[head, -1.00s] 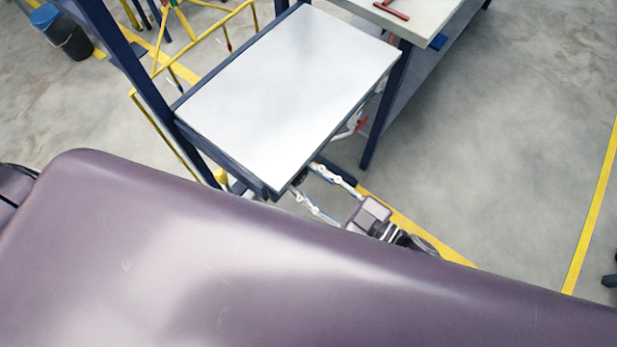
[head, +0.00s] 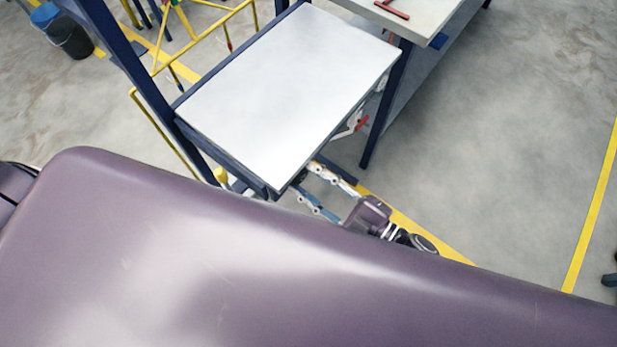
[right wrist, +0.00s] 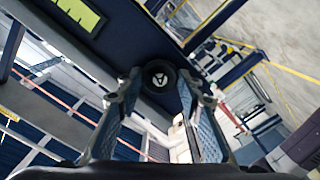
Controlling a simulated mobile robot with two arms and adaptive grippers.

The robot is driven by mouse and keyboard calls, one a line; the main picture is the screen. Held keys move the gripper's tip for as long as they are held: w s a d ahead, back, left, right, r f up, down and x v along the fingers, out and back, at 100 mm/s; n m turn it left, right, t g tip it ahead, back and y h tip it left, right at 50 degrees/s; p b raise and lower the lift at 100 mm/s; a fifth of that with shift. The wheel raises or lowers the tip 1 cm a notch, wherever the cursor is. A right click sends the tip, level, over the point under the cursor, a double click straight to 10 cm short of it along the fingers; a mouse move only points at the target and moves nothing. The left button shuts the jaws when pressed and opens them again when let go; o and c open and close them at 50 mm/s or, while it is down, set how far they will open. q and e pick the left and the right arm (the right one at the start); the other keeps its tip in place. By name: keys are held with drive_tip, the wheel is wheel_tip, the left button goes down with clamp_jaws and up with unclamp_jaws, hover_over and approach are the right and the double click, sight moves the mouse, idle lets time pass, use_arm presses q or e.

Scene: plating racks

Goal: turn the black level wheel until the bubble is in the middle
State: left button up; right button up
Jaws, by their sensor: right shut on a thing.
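The black level wheel (right wrist: 160,75) shows in the right wrist view as a round black knob with a pale three-armed mark, on a dark blue panel. My right gripper (right wrist: 159,82) has a finger on each side of the wheel and is shut on it. The yellow-green level vial (right wrist: 78,13) with dark marks is at the top left, cut by the frame edge; I cannot make out the bubble. In the head view my right gripper (head: 306,180) reaches under the near corner of the rack's white top, which hides the wheel. My left gripper is not in view.
The white tabletop (head: 285,90) on dark blue posts stands just beyond my gripper. A red-handled valve (head: 359,124) hangs by its right side. A grey bench (head: 425,15) stands behind. Yellow rails (head: 205,38) are at the left.

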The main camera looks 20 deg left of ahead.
drive_tip(key=o, duration=1.2)
drive_tip(key=shift+c, duration=0.2)
drive_tip(key=v, duration=0.8)
